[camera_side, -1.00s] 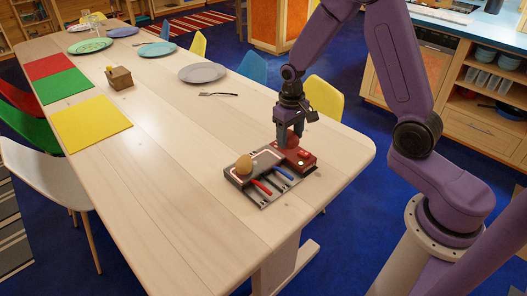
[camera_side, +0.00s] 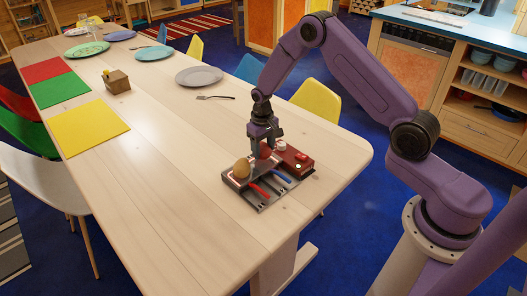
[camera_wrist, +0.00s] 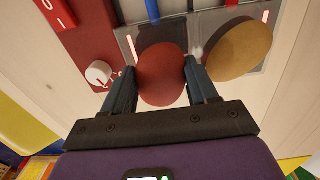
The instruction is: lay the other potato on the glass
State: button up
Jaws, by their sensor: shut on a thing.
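My gripper (camera_side: 265,146) is shut on a reddish potato (camera_wrist: 162,70), one finger on each side of it in the wrist view. In the side view the held potato (camera_side: 265,150) is partly hidden by the fingers. It is over the part of the glass (camera_side: 255,165) near the red housing; I cannot tell whether it touches. A tan potato (camera_side: 241,168) lies on the left end of the glass. It also shows in the wrist view (camera_wrist: 240,48), just right of the held potato with a small gap.
The red housing (camera_side: 297,163) with a white knob (camera_wrist: 98,73) adjoins the glass. Red (camera_side: 258,188) and blue (camera_side: 280,176) handles lie at the device's front. A fork (camera_side: 215,97) and grey plate (camera_side: 199,76) lie behind. The table (camera_side: 170,200) left of the device is clear.

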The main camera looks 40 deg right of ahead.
jog(key=shift+f, duration=0.9)
jog(key=o, duration=1.1)
jog(key=shift+f, duration=0.15)
